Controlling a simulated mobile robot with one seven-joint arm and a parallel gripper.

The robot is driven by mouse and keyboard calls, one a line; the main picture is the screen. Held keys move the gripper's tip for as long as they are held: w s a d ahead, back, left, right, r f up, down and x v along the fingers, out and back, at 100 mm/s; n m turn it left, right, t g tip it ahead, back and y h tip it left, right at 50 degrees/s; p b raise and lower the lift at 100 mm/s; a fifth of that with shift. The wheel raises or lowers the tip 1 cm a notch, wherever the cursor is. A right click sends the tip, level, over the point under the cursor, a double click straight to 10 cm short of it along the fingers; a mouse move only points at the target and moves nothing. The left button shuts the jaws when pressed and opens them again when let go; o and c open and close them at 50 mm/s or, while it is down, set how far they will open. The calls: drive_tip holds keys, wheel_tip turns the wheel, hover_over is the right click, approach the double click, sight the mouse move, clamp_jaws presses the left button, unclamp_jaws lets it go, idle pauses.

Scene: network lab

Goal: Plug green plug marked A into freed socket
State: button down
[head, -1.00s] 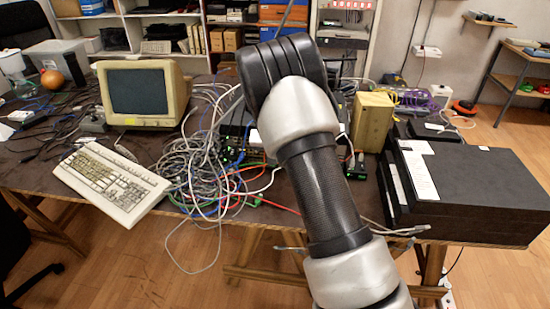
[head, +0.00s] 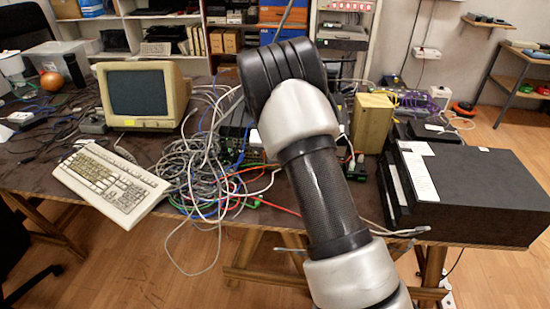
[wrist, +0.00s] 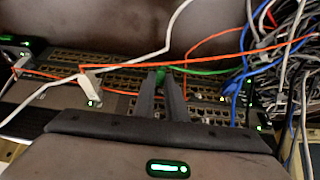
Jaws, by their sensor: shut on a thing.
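In the wrist view my gripper (wrist: 161,73) has its two dark fingers close together, shut on the green plug (wrist: 161,77). A green cable (wrist: 200,71) runs from it to the right. The plug is small and partly hidden by the fingers; no letter A can be read. Rows of sockets of the network switches (wrist: 120,82) lie under and around the fingertips. I cannot tell whether the plug touches a socket, nor which socket is the freed one. In the head view my arm hides the gripper and most of the switches.
A white plug (wrist: 91,92) on a pale cable is left of my fingers. Orange cables cross the sockets. Blue and grey cables (wrist: 270,70) crowd the right. On the table stand a monitor (head: 145,92), a keyboard (head: 108,184), a beige box (head: 371,122) and black boxes (head: 470,185).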

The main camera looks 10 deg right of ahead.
drive_tip(key=c, duration=1.7)
unclamp_jaws()
drive_tip(key=shift+w, duration=0.1)
drive_tip(key=shift+r, duration=0.1)
